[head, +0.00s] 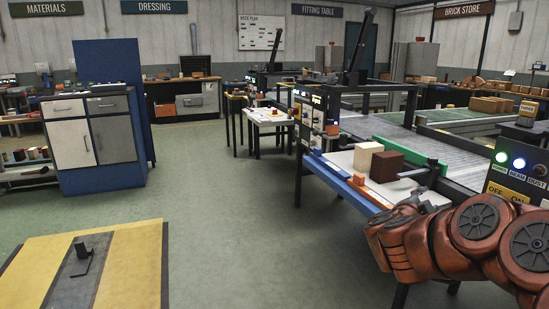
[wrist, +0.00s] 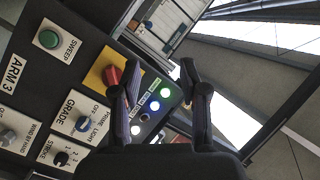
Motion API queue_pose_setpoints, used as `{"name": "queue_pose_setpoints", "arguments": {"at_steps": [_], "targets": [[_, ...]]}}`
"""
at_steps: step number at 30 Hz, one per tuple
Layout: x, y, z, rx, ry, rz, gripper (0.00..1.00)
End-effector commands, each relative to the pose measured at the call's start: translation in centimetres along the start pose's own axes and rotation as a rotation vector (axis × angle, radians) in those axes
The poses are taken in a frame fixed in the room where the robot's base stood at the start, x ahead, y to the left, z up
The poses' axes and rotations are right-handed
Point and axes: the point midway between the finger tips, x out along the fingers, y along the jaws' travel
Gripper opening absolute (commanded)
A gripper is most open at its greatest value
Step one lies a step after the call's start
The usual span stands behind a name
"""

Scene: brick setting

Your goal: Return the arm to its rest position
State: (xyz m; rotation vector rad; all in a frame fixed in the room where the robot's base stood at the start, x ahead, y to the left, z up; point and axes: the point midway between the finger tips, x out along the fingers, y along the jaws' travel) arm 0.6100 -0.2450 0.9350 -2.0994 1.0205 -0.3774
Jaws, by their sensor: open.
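My arm (head: 455,240), with its orange-brown links, reaches in from the lower right of the head view, beside the bench with the blocks. My gripper (wrist: 160,68) shows in the wrist view with its two dark fingers apart and nothing held between them. Behind the fingers is a dark control panel (wrist: 60,78) with a green button, a red knob on a yellow plate, a blue-ringed knob and lit lamps. In the head view the gripper is mostly hidden by the arm.
A cream block (head: 367,156) and a dark brown block (head: 387,166) stand on the bench's pale board, close to the arm. A blue-sided cabinet (head: 90,135) is at left. The green floor (head: 215,200) between is clear.

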Motion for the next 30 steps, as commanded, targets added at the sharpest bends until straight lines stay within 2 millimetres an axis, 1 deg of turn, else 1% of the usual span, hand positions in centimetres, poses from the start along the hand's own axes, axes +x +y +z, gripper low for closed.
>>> {"name": "queue_pose_setpoints", "arguments": {"at_steps": [1,3,5,7,8,9,11,12,14,15,17,18,20,21,23,24,26,27,29,30], "targets": [[-0.8,-1.6,1.1,-0.005,-0.066,-0.047,0.44],[-2.2,-3.6,3.1,-0.021,-0.163,-0.111,0.44],[-3.6,-5.1,4.7,-0.039,-0.247,-0.162,0.44],[-5.6,-6.7,6.5,-0.067,-0.345,-0.22,0.44],[-6.5,-7.2,7.1,-0.08,-0.384,-0.243,0.44],[-7.8,-7.8,8.2,-0.101,-0.441,-0.273,0.44],[-9.8,-8.5,9.7,-0.135,-0.523,-0.313,0.44],[-11.2,-8.7,10.6,-0.162,-0.577,-0.338,0.44],[-13.4,-8.9,11.9,-0.205,-0.657,-0.373,0.44],[-14.8,-8.9,12.6,-0.234,-0.707,-0.394,0.44],[-17.1,-8.7,13.6,-0.283,-0.785,-0.422,0.44],[-18.6,-8.3,14.3,-0.319,-0.836,-0.438,0.44],[-20.8,-7.5,15.2,-0.374,-0.913,-0.456,0.44],[-22.3,-6.8,15.7,-0.413,-0.965,-0.465,0.44],[-24.4,-5.5,16.2,-0.474,-1.037,-0.476,0.44],[-25.8,-4.6,16.4,-0.515,-1.084,-0.48,0.44],[-27.8,-3.0,16.6,-0.578,-1.155,-0.48,0.44],[-29.0,-1.8,16.7,-0.623,-1.198,-0.476,0.44],[-30.9,0.2,16.6,-0.691,-1.267,-0.465,0.44],[-32.0,1.6,16.4,-0.735,-1.312,-0.453,0.44]]}}
